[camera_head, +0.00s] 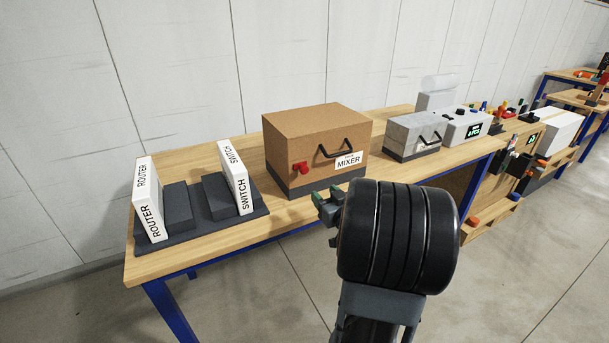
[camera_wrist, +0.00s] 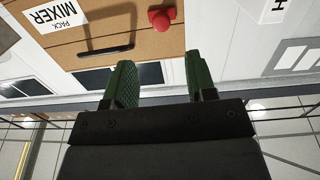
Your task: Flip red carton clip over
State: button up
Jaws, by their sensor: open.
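The red carton clip (camera_head: 299,168) sits on the front face of the brown mixer carton (camera_head: 310,127), left of its black handle and label. In the wrist view the red clip (camera_wrist: 162,19) shows at the top, beyond the fingertips and slightly right of centre. My gripper (camera_head: 325,203) is in front of the table edge, below and right of the clip in the head view. In the wrist view my gripper's green fingers (camera_wrist: 160,82) are apart with nothing between them. The clip is apart from the fingers.
The carton stands on a dark base on the wooden table (camera_head: 215,238). White router (camera_head: 147,200) and switch (camera_head: 236,178) boxes stand on a dark rack to the left. A grey case (camera_head: 411,137) and a white device (camera_head: 467,128) stand to the right.

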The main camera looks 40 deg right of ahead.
aim_at(305, 173)
jog(key=w, duration=0.4)
jog(key=w+d+p, duration=0.1)
jog(key=w, duration=0.4)
jog(key=w+d, duration=0.1)
jog(key=w, duration=0.3)
jog(key=shift+w, duration=0.15)
jog(key=shift+c, duration=0.2)
grip_shut()
